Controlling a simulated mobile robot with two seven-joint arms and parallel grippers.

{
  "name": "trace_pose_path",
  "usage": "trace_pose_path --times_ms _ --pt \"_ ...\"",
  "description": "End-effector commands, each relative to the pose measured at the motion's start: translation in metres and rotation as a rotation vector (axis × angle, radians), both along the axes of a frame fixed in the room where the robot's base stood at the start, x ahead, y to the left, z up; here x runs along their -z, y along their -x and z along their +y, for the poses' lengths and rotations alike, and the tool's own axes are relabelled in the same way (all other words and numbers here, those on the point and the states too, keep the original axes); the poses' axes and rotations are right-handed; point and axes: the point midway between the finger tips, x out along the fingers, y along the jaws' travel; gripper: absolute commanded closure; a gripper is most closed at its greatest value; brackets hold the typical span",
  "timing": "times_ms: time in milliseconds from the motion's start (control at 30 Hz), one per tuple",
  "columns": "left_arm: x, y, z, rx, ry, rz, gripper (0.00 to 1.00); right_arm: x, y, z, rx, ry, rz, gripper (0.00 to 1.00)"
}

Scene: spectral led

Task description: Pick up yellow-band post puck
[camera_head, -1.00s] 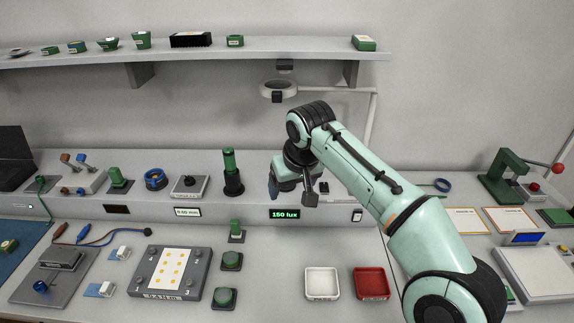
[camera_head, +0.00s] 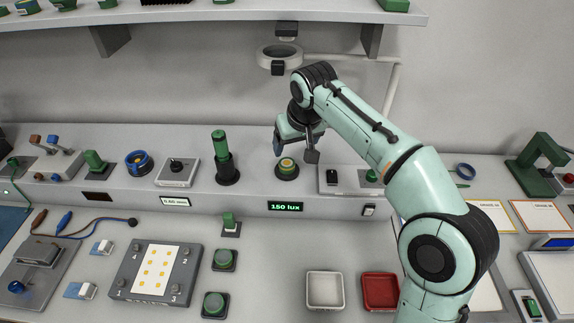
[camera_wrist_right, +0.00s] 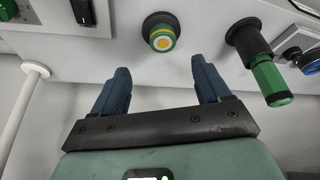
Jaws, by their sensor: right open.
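A round green puck with a yellow ring on its top (camera_head: 287,167) sits on a dark round base on the raised ledge, above the "150 lux" display. In the right wrist view the puck (camera_wrist_right: 162,37) shows just beyond the gap between my fingers. My right gripper (camera_head: 294,152) is open and empty, above and apart from the puck; its blue fingers (camera_wrist_right: 160,75) stand wide apart. My left gripper is not in view.
A tall green and black cylinder (camera_head: 221,160) stands on the ledge left of the puck. A ring lamp (camera_head: 280,57) hangs from the wall above. A switch box (camera_head: 335,181) is close on the right. White (camera_head: 324,290) and red (camera_head: 380,291) trays lie in front.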

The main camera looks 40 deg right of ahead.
Motion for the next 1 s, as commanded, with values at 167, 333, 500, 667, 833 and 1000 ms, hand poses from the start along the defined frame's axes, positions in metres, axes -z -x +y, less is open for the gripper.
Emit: trace_pose_path --times_ms 167,333,500,667,833,1000 --pt "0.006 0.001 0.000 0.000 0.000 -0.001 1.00 0.029 -0.011 -0.004 0.001 0.000 0.003 0.24" --pt "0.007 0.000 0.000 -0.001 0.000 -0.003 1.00 0.038 -0.015 -0.005 0.001 0.000 -0.001 0.24" --pt "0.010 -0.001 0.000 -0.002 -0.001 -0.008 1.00 0.060 -0.023 -0.003 0.000 0.000 0.004 0.24" --pt "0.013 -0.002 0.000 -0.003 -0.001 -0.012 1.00 0.080 -0.032 -0.004 0.001 0.000 0.001 0.24" --pt "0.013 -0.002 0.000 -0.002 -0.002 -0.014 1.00 0.085 -0.034 -0.005 0.001 0.000 -0.001 0.24" --pt "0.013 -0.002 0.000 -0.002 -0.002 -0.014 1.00 0.085 -0.034 -0.005 0.001 0.000 -0.001 0.27"
